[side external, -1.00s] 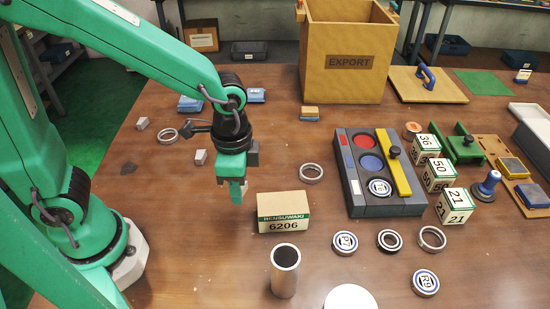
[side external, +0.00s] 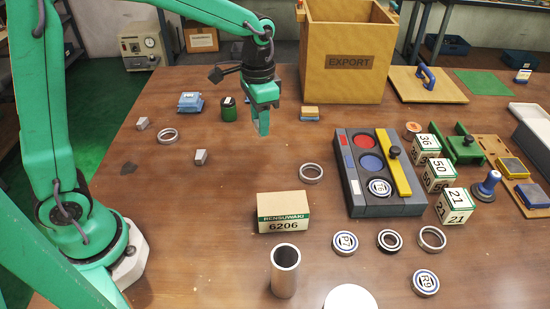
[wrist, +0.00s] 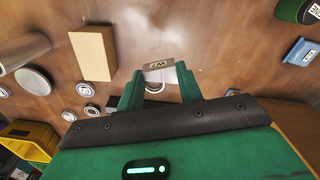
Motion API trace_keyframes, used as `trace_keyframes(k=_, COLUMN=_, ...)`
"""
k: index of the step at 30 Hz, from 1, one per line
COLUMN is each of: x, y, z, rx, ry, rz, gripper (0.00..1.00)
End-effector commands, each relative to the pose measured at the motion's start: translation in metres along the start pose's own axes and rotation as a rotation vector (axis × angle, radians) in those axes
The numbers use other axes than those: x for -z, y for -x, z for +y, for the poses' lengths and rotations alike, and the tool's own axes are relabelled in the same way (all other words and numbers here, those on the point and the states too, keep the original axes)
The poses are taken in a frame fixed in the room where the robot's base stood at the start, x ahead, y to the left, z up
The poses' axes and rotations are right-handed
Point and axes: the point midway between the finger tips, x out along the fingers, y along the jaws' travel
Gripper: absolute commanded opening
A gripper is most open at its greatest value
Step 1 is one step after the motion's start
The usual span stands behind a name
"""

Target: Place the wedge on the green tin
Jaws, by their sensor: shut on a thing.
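My gripper (side external: 262,125) is shut and raised above the table, to the right of the green tin and in front of the export box. In the wrist view my gripper (wrist: 158,80) has a small pale wedge (wrist: 158,65) with dark lettering between its fingertips. In the side view the wedge is hidden or too small to tell. The green tin (side external: 229,109) stands upright on the table, dark on top. Part of the tin also shows at the top right corner of the wrist view (wrist: 294,9), apart from my gripper.
A blue box (side external: 190,102) stands left of the tin. The tall EXPORT box (side external: 349,62) stands behind and right of my gripper. A carton (side external: 283,212) and a grey tray (side external: 358,200) are nearer. Small grey blocks (side external: 201,157) and a ring (side external: 168,135) lie left; the table between is clear.

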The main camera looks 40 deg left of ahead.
Motion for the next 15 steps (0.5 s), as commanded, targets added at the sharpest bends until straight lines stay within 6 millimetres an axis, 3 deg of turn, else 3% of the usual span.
trace_keyframes(k=1, x=0.006, y=0.003, z=-0.018, rx=0.001, ry=0.045, rz=0.002, gripper=0.06)
trace_keyframes(k=9, x=0.022, y=0.019, z=-0.102, rx=0.0, ry=0.249, rz=0.001, gripper=0.06)
trace_keyframes(k=15, x=0.022, y=0.027, z=-0.149, rx=0.0, ry=0.358, rz=0.001, gripper=0.06)
